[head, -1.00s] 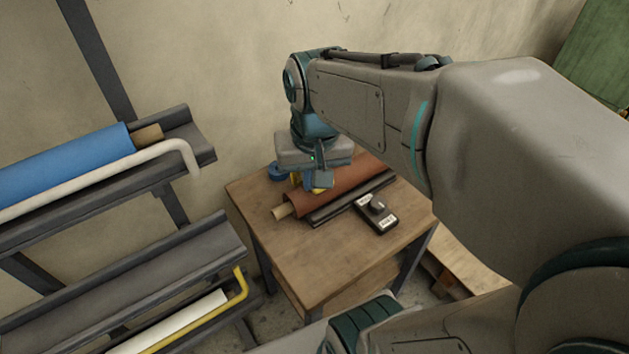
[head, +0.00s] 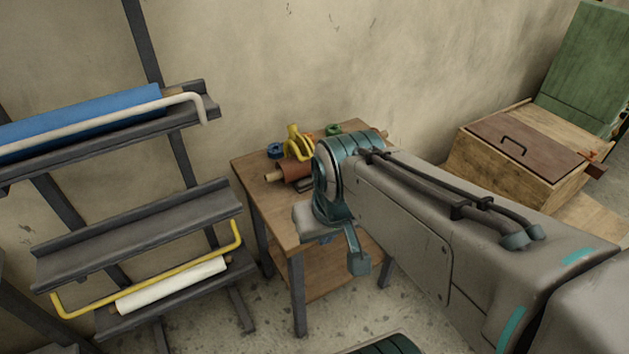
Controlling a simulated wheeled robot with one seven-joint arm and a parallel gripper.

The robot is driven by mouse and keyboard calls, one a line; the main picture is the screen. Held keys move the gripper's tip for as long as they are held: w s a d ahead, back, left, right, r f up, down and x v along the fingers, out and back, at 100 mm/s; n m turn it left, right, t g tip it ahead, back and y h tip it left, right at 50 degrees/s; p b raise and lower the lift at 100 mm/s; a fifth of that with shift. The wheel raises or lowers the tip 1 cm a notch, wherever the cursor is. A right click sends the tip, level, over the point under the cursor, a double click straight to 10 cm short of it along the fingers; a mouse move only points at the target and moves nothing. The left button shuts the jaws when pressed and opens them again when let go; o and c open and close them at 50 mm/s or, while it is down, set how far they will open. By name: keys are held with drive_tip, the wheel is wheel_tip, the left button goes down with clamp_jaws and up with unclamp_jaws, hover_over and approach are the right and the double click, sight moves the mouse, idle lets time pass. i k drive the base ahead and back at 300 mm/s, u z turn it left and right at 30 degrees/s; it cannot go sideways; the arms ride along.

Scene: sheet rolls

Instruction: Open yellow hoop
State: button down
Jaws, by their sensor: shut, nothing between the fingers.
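The yellow hoop (head: 85,312) is a bent yellow bar on the lowest tier of the rack at the left. It runs along the front of a white roll (head: 172,285), its right end bent upward. My gripper (head: 358,265) points down in front of the table's right part, well to the right of the hoop and apart from it. It is shut and empty; its fingertips are small in the view.
A white hoop (head: 185,97) lies along a blue roll (head: 80,120) on the upper tier. The middle shelf (head: 140,230) is empty. The table (head: 258,205) bears a reddish roll (head: 295,170) and a yellow item (head: 297,147). A wooden box (head: 530,150) stands at right.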

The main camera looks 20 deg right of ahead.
sight(296, 143)
drive_tip(key=k, duration=0.1)
drive_tip(key=u, duration=0.95)
drive_tip(key=i, duration=0.8)
drive_tip(key=z, duration=1.25)
